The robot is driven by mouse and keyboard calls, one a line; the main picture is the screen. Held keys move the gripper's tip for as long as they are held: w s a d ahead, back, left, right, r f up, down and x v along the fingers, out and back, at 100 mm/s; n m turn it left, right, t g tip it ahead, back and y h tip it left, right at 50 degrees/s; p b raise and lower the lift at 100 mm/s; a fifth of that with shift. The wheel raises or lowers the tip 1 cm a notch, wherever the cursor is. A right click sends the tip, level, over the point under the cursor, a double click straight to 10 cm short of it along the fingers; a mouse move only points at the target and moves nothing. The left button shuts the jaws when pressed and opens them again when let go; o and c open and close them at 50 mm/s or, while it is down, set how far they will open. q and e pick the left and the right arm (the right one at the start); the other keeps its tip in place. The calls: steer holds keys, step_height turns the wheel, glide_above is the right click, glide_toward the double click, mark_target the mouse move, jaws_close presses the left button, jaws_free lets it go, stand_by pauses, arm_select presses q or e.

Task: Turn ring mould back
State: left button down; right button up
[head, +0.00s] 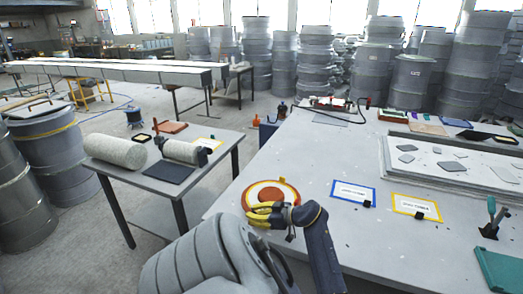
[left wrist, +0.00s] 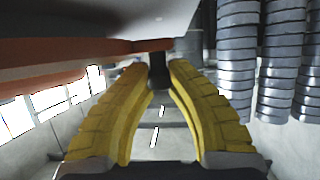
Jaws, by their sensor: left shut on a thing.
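The ring mould (head: 270,194) is a round orange piece with a pale ring and an orange centre. It is at the near left corner of the big grey table. My left gripper (head: 258,212) has yellow fingers and is at the mould's near edge, covering part of it. In the left wrist view the fingers (left wrist: 160,68) close on a small dark piece at their tips. The mould's orange edge (left wrist: 60,66) shows edge-on beside them. How the dark piece joins the mould is hard to see. My right gripper is not in view.
On the big table (head: 300,150) are a blue-framed card (head: 353,193), a yellow-framed card (head: 415,207) and a tray (head: 450,165) with grey pieces. A smaller table (head: 150,184) at left holds pale rolls (head: 115,151). Table space behind the mould is clear.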

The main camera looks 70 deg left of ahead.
arm_select(q)
steer(key=shift+w+d, duration=0.1)
steer(key=shift+d, duration=0.05)
stand_by(0.5)
steer(key=c, duration=1.2)
jaws_free()
steer(key=shift+c, duration=0.2)
steer(key=v, duration=1.2)
steer(key=shift+w, duration=0.15)
